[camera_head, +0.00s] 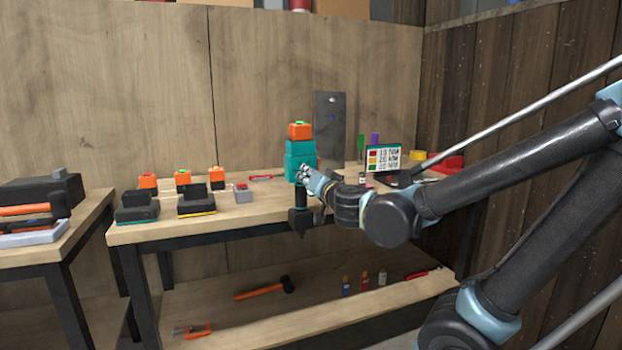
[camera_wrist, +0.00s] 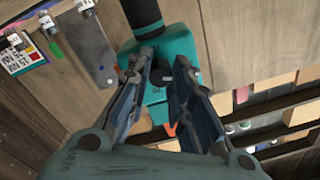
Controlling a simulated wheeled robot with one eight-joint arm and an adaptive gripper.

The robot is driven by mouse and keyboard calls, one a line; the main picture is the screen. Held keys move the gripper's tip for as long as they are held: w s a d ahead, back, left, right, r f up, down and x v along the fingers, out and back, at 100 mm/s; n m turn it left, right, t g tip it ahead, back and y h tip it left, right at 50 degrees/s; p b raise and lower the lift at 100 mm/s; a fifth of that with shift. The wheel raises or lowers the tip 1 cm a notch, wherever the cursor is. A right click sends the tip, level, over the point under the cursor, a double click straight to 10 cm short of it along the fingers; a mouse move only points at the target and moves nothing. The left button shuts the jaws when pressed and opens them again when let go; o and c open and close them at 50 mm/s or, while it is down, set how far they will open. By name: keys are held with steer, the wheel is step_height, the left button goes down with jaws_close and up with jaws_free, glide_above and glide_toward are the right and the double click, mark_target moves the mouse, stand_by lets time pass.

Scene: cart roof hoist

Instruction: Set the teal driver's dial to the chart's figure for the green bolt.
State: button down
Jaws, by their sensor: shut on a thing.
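The teal driver (camera_head: 300,160) is upright at the table's front edge, with an orange block (camera_head: 300,130) on top and a black nose (camera_head: 300,220) pointing down. Its teal body (camera_wrist: 178,50) fills the middle of the wrist view. My gripper (camera_head: 314,184) is at the driver's lower body; its fingers (camera_wrist: 165,85) close around a small dark part that looks like the dial. The fingers hide most of it, and no dial figure is readable. The chart (camera_head: 384,158) stands behind to the right, with red, yellow and green squares; its figures are too blurred to read surely.
Chargers (camera_head: 137,205) and orange-topped blocks (camera_head: 183,178) stand on the left of the table (camera_head: 265,212). A grey box (camera_head: 243,194) sits nearer the driver. A red thing (camera_head: 447,165) lies behind my arm. The lower shelf holds a hammer (camera_head: 265,290) and several small bottles.

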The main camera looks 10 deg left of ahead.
steer(key=shift+d+f+n, duration=0.1)
steer(key=shift+n, duration=0.5)
steer(key=c, duration=1.4)
jaws_free()
steer(key=v, duration=1.1)
steer(key=shift+s+d, duration=0.25)
steer(key=shift+w+n, duration=0.1)
steer(key=shift+n, duration=0.2)
